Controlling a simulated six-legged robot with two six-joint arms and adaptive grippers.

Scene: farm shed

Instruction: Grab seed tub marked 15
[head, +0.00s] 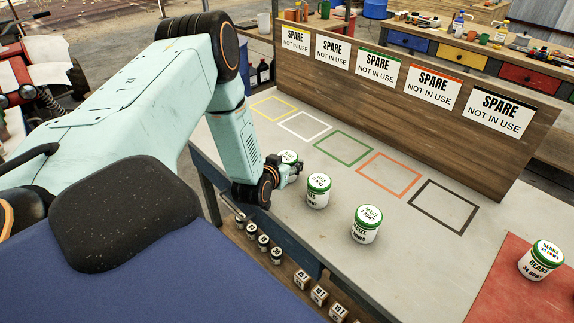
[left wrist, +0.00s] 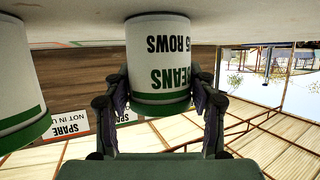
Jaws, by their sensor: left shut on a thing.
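My left gripper (head: 288,172) is shut on a white seed tub with a green band, whose lid (head: 288,156) shows in the head view. In the left wrist view, seen upside down, this held tub (left wrist: 160,60) reads BEANS and ROWS; its number seems to include a 5, but I cannot read it fully. The fingers are on both its sides, and it appears at the tabletop. A second tub (head: 318,190) stands just right of the gripper, its number unclear. A maize tub (head: 365,224) stands nearer the front. My right gripper is not in view.
Another beans tub (head: 541,260) stands on a red mat (head: 500,290) at the right. Coloured outlines, such as the green one (head: 342,148), lie empty before a board (head: 440,110) with SPARE signs. Small tubs and boxes (head: 319,295) sit below the table's front edge.

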